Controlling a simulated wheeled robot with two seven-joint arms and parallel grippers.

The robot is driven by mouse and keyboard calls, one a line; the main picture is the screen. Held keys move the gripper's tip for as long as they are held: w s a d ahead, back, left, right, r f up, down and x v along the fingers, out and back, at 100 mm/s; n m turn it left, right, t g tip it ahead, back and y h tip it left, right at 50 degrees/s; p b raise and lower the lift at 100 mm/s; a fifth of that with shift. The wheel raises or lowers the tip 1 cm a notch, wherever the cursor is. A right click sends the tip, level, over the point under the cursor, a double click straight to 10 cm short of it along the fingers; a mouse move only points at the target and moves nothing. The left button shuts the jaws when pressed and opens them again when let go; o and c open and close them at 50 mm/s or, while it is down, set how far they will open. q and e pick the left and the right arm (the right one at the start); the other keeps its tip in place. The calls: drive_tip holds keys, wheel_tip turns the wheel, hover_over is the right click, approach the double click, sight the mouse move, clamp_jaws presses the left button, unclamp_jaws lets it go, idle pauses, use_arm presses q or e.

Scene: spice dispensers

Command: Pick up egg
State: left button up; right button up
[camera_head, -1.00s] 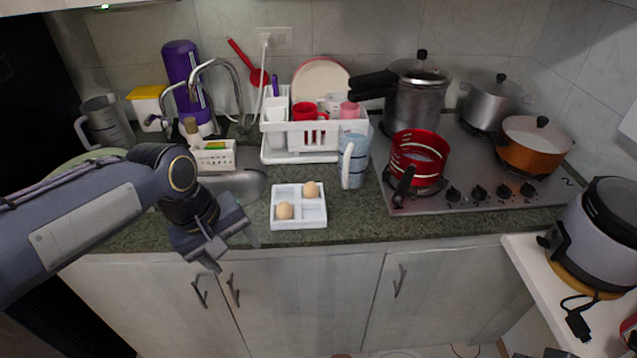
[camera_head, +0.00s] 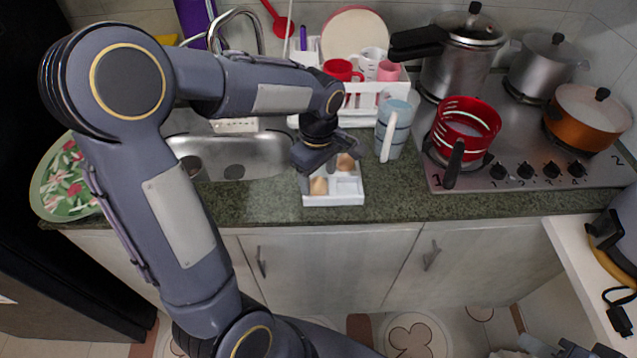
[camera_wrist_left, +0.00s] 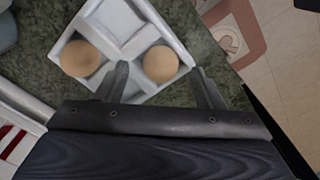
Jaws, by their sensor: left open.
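A brown egg (camera_head: 319,186) sits in the front left compartment of a white tray (camera_head: 346,200) on the counter. A second egg (camera_head: 345,163) sits in the back right compartment, partly covered by my gripper. My left gripper (camera_head: 318,168) is over the tray, pointing down. In the left wrist view my left gripper (camera_wrist_left: 163,82) is open, with a finger on either side of the front egg (camera_wrist_left: 160,64) as seen from above. I cannot tell how far above it the tips are. The other egg (camera_wrist_left: 80,59) lies outside the left finger.
A blue striped cup (camera_head: 394,130) stands right of the tray, and a dish rack (camera_head: 365,100) behind. A red pot (camera_head: 466,128) and other pots are on the stove. The sink (camera_head: 255,155) is to the left. A grey part at the bottom right edge may be my right gripper.

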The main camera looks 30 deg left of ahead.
use_arm(q)
drive_tip(key=shift+f, duration=0.45)
drive_tip(key=c, duration=1.1)
